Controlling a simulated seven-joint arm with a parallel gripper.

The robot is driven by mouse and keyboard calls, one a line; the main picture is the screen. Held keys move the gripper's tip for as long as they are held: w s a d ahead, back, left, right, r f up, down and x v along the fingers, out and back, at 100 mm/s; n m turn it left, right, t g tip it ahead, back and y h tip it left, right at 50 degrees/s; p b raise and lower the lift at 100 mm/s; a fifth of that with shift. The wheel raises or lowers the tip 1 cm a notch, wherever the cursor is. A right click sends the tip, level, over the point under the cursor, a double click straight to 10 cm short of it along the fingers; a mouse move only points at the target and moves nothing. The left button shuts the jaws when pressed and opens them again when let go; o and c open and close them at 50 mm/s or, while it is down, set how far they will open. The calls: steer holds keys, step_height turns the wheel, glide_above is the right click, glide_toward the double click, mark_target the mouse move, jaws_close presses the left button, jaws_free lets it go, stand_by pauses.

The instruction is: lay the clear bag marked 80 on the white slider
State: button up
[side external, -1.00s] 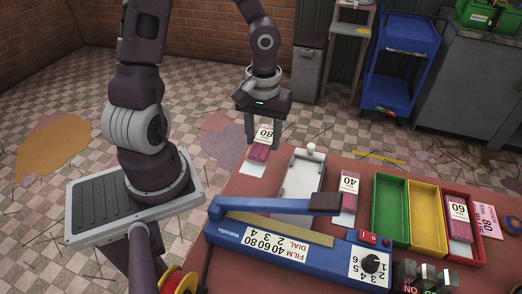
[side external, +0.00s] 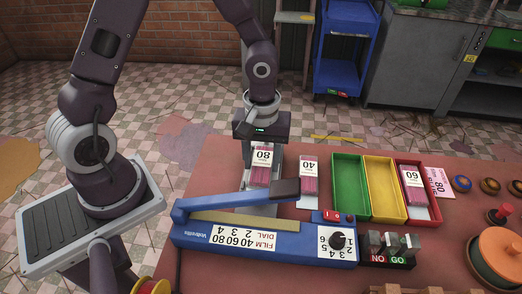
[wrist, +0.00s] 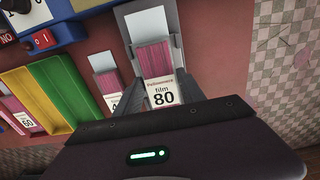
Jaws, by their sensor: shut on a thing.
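The clear bag marked 80 (side external: 261,172), with pink sticks and a white label, is between the fingers of my gripper (side external: 262,152). It also shows in the wrist view (wrist: 154,58), with a finger along each side. My gripper is shut on it.
The blue sealer (side external: 200,238), with its arm (side external: 230,200) across the slider, is in front. A bag marked 40 (side external: 309,180) lies to the right. Green (side external: 336,207), yellow (side external: 370,190) and red (side external: 433,208) trays follow; the red one holds a bag marked 60 (side external: 413,183).

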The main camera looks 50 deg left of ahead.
mark_target(261, 164)
steer(key=shift+f, duration=0.2)
steer(key=o, duration=1.5)
steer(key=shift+c, duration=0.2)
steer(key=shift+r, duration=0.1)
steer(key=shift+r, duration=3.95)
